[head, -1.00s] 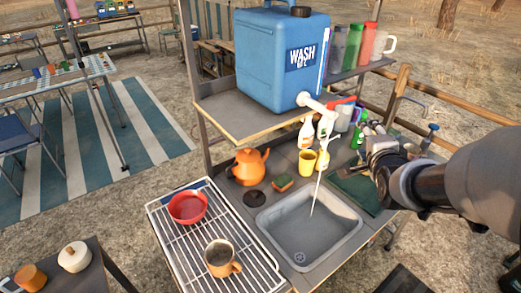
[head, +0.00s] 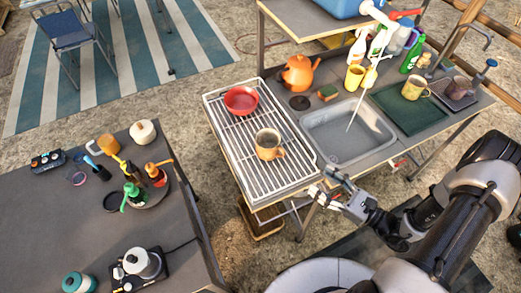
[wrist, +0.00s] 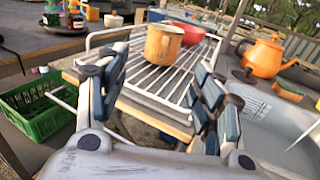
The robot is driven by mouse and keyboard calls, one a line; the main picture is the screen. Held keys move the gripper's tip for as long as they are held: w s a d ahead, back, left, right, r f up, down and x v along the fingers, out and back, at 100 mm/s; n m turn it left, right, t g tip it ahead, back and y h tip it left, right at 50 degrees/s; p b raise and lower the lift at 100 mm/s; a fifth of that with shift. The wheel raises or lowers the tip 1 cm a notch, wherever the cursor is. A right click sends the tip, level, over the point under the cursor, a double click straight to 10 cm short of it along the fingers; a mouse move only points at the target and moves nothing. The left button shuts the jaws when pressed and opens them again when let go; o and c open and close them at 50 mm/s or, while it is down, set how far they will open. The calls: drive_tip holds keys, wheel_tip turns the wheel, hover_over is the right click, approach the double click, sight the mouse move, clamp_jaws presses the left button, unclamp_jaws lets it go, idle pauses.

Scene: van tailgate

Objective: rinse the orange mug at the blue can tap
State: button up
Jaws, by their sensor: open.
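The orange mug (head: 267,145) stands upright on the wire drying rack (head: 235,146), handle to the right, its inside greyish brown. In the wrist view the mug (wrist: 163,43) stands ahead, between and beyond the fingertips. My gripper (head: 322,184) is open and empty near the front edge, by the rack's right corner, apart from the mug. Both fingers of the gripper (wrist: 160,68) show in the wrist view. The blue can (head: 335,8) is cut off at the top. Its white tap (head: 376,12) has a red lever (head: 404,14). A thin pale stream (head: 357,110) falls into the grey sink (head: 335,147).
A red bowl (head: 241,100) sits behind the mug. An orange kettle (head: 298,73), yellow cups and bottles stand behind the sink. A green mat (head: 402,112) and other mugs lie right. A dark side table (head: 60,220) with bottles stands left. A green crate (wrist: 40,115) is below.

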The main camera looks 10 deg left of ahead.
drive_tip(key=b, duration=0.1)
approach(283, 150)
drive_tip(key=x, duration=0.4)
drive_tip(key=shift+s+a+f, duration=0.1)
drive_tip(key=shift+a+f, duration=0.05)
drive_tip(key=shift+a, duration=0.4)
drive_tip(key=b+x, duration=0.1)
drive_tip(key=x, duration=0.4)
drive_tip(key=shift+w+a, duration=0.15)
drive_tip(key=shift+w, duration=0.25)
drive_tip(key=shift+c, duration=0.3)
clamp_jaws()
